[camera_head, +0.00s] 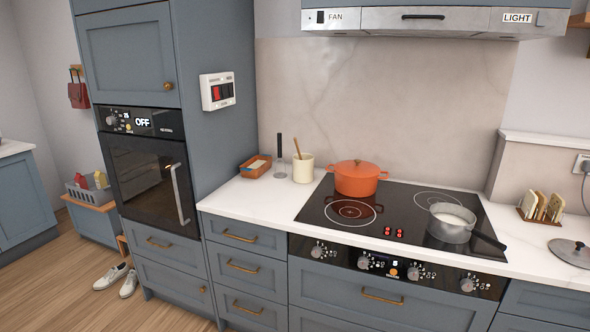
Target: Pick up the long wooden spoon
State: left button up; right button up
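A wooden spoon handle (297,148) sticks up, tilted slightly, out of a cream crock (303,169) on the white counter left of the hob. The lower part of the spoon is hidden inside the crock. Neither of my grippers is in view.
A dark-handled utensil (280,151) stands just left of the crock, and an orange-brown tray (255,167) is left of that. An orange lidded pot (357,178) stands right of the crock on the black hob (395,212). A grey saucepan (450,232) is farther right. Counter in front of the crock is clear.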

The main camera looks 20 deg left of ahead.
aim_at(296, 141)
jog(key=u, duration=1)
jog(key=i, duration=1.55)
jog(key=z, duration=0.2)
